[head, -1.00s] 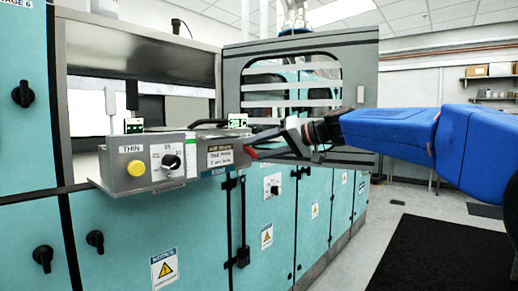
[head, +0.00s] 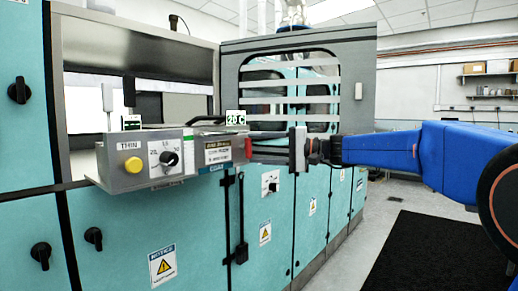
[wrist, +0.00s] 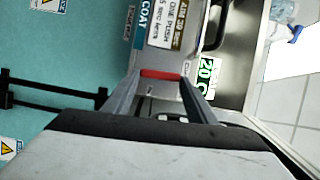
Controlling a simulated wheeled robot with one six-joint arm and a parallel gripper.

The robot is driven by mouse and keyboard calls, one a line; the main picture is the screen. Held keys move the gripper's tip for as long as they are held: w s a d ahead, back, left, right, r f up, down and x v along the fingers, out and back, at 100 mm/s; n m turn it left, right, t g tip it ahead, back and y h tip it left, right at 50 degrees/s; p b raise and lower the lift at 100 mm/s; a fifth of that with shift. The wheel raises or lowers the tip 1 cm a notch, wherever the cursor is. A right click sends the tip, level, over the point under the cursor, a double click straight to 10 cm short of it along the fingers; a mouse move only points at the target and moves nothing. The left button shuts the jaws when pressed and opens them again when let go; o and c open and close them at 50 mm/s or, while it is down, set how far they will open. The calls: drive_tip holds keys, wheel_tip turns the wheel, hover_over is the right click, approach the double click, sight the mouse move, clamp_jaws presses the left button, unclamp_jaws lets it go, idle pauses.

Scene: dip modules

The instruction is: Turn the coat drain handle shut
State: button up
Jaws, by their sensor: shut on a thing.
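The red coat drain handle (head: 248,148) sits at the right end of the steel control box, by the blue COAT label. In the wrist view the red handle (wrist: 161,74) lies across between my two fingertips, just below the COAT label (wrist: 143,15). My gripper (wrist: 160,76) is shut on it, one finger at each end of the red part. In the head view my gripper (head: 252,147) reaches in from the right, nearly level. The handle's stem and pivot are not clear in either view.
The control box (head: 122,178) has a yellow button (head: 134,165) and a black dial (head: 168,158). A green display (head: 235,118) stands above it. Teal cabinet doors (head: 210,225) lie below. A grey windowed door (head: 365,90) stands behind my gripper.

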drive_tip(key=shift+f+m, duration=0.1)
drive_tip(key=shift+m, duration=0.2)
idle(0.4)
drive_tip(key=o, duration=1.1)
drive_tip(key=shift+c, duration=0.2)
drive_tip(key=v, duration=1.7)
drive_tip(key=shift+d+f, duration=0.2)
drive_tip(key=shift+d, duration=0.05)
drive_tip(key=shift+s, duration=0.2)
